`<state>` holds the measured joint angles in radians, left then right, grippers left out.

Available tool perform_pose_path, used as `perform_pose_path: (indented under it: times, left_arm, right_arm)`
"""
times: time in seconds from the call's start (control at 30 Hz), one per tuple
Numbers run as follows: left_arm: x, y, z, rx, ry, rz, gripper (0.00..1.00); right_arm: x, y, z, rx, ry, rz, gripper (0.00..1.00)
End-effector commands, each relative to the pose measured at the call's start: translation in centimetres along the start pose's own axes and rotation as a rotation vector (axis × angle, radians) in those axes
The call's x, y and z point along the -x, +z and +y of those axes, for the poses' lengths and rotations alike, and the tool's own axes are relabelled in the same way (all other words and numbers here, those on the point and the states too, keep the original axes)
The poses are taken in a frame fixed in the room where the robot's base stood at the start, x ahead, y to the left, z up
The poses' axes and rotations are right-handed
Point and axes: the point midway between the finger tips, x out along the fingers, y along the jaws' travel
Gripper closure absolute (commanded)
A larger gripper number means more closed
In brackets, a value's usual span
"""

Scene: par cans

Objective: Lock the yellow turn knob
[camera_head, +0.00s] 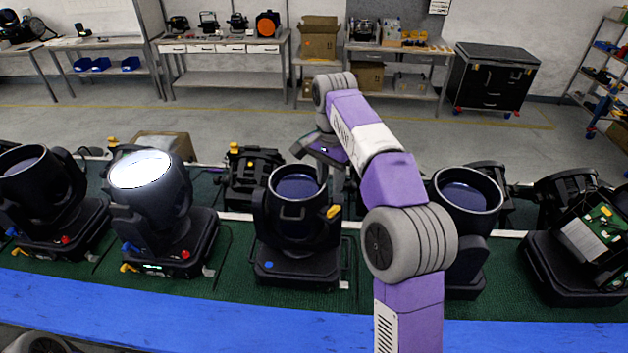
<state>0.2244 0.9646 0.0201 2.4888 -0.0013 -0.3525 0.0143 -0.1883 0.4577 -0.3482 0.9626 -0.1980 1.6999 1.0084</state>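A black moving-head light (297,240) stands on the green mat in the middle, its round lens facing up. A yellow turn knob (333,211) sits on the right side of its head. My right arm reaches in from the bottom, bends at the far end and comes back down. My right gripper (323,170) is just above and behind the right rim of this light, above the yellow knob and apart from it. Its fingers are small and partly hidden, so I cannot tell whether they are open or shut. My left gripper is out of view.
A lit moving-head light (153,205) stands to the left, and another light (468,195) stands partly behind my arm. An opened unit (592,235) with a green board is at the right. A blue strip (180,310) runs along the front edge. Workbenches stand behind.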

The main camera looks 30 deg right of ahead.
Motion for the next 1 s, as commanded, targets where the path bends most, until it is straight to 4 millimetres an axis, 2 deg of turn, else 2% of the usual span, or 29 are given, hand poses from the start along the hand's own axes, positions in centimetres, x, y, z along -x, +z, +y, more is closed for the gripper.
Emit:
perform_pose_path:
  times: [0.13,0.3,0.5,0.87,0.9,1.0]
  left_arm:
    - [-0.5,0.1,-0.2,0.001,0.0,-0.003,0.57]
    - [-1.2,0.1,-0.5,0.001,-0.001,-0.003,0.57]
    - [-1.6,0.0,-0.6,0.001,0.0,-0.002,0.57]
    - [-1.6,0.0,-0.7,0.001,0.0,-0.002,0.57]
    - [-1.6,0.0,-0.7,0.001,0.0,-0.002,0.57]
    - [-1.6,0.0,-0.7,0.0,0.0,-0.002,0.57]
  right_arm:
    - [-1.3,0.0,0.1,0.0,0.001,-0.001,0.65]
    - [-4.2,0.0,0.1,0.001,0.001,-0.002,0.65]
    - [-6.7,0.0,0.1,0.001,0.0,-0.001,0.65]
    - [-7.5,0.0,0.1,0.001,-0.001,0.0,0.65]
    - [-7.5,0.0,0.0,0.001,-0.001,0.0,0.66]
    - [-7.4,0.0,0.0,0.001,-0.001,0.0,0.82]
